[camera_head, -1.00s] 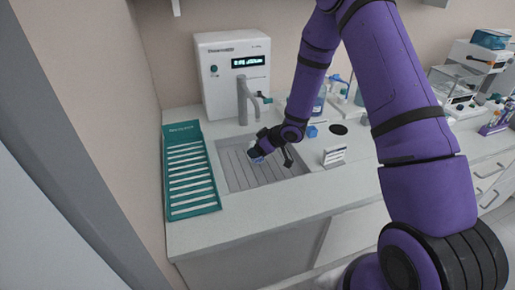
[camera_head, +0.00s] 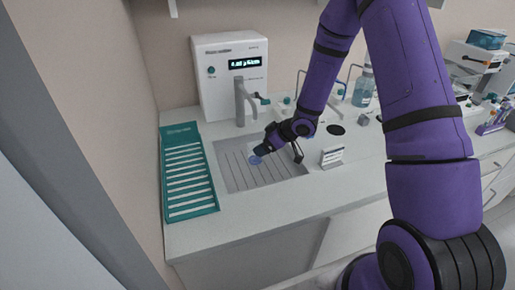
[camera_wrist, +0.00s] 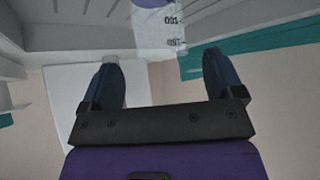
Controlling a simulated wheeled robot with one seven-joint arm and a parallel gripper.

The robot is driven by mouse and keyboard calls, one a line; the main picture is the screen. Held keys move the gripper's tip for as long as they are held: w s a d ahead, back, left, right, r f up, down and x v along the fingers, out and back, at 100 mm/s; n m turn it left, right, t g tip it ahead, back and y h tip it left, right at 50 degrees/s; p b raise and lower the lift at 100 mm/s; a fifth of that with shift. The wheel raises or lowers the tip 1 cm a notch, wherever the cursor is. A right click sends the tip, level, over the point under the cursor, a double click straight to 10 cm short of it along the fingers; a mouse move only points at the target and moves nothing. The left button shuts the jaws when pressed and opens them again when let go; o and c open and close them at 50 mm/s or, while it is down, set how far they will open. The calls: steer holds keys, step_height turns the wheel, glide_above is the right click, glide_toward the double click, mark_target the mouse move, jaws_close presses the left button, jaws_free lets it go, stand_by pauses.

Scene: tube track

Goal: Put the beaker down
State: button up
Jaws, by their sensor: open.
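The beaker (camera_head: 257,158) is a small clear vessel with a bluish tint, standing on the ribbed drain surface (camera_head: 236,176) of the sink area. In the wrist view the beaker (camera_wrist: 158,38) shows printed volume marks and is cut off by the top edge. My gripper (camera_head: 280,153) is just right of the beaker in the head view. In the wrist view my gripper (camera_wrist: 162,58) has its two dark fingers spread wide, with the beaker beyond the fingertips and clear space between the jaws. The gripper and wrist partly cover the sink area.
A teal slotted rack (camera_head: 188,205) lies left of the sink. A grey tap (camera_head: 240,105) and a white machine with a display (camera_head: 228,85) stand behind. A small white label stand (camera_head: 333,157) is to the right. The front counter is clear.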

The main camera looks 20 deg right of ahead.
steer(key=s+d+r+m+h, duration=0.2)
steer(key=s+d+r+h, duration=0.15)
steer(key=r, duration=0.55)
steer(key=s+d+r+m+t+h, duration=0.1)
steer(key=s+d+r+h, duration=0.2)
steer(key=r, duration=0.6)
steer(key=s+d+r+m+h, duration=0.2)
steer(key=s+d+r, duration=0.15)
steer(key=r, duration=0.55)
steer(key=s+a+r+m, duration=0.1)
steer(key=s+a+r, duration=0.1)
steer(key=s, duration=0.6)
steer(key=s+a+r+m+g+y, duration=0.1)
steer(key=s+a+r, duration=0.1)
steer(key=s, duration=0.6)
steer(key=s+a+r+m+g+y, duration=0.1)
steer(key=s+r, duration=0.3)
steer(key=s, duration=0.4)
steer(key=shift+s+a+r+m, duration=0.35)
steer(key=shift+s+a+m, duration=0.05)
steer(key=shift+a+m, duration=0.1)
